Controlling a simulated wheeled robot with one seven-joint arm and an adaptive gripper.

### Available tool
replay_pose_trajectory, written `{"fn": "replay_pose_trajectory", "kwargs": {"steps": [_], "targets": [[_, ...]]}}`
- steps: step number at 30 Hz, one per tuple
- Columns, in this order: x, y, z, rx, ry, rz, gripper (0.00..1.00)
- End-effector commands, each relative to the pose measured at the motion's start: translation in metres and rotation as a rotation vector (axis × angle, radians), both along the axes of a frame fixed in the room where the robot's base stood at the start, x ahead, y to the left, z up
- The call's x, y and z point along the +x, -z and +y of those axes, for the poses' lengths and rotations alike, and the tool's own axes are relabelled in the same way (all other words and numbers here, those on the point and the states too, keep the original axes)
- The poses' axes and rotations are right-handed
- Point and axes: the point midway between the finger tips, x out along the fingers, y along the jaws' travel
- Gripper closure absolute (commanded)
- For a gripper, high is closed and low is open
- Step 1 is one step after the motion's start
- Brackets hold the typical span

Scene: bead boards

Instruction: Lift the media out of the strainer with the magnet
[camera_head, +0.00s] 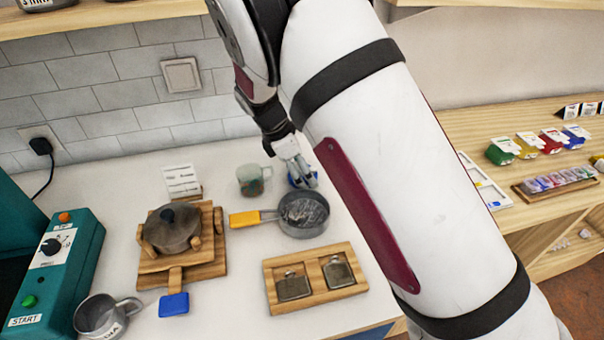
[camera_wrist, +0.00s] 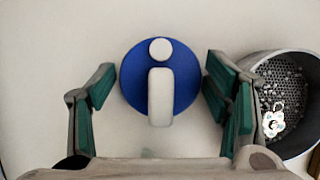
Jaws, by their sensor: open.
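The magnet (camera_wrist: 133,75) is a blue disc with a white handle, lying on the pale counter in the wrist view. In the head view its blue edge (camera_head: 293,182) shows under my gripper (camera_head: 301,174). In the wrist view my gripper (camera_wrist: 160,98) is open, with one green-padded finger on each side of the magnet. I cannot tell how far above the handle the fingertips are. The strainer (camera_head: 304,229) is a round grey pan with a yellow handle, just in front of the magnet. In the wrist view, silvery media (camera_wrist: 272,119) lie on its perforated floor beside my right finger.
A clear mug (camera_head: 251,180) stands left of the magnet. A wooden stand with a lidded pot (camera_head: 171,228) is farther left. A wooden tray with two metal pieces (camera_head: 270,297) lies in front of the strainer. A metal cup (camera_head: 100,317) stands by the teal machine (camera_head: 85,243).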

Motion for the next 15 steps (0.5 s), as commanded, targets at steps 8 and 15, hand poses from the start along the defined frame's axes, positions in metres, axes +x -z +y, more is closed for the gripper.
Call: {"fn": "replay_pose_trajectory", "kwargs": {"steps": [8, 15], "targets": [[0.0001, 0.0008, -0.0005, 0.000, 0.001, 0.000, 0.41], [0.0003, 0.0003, -0.0004, 0.000, 0.001, -0.001, 0.72]]}}
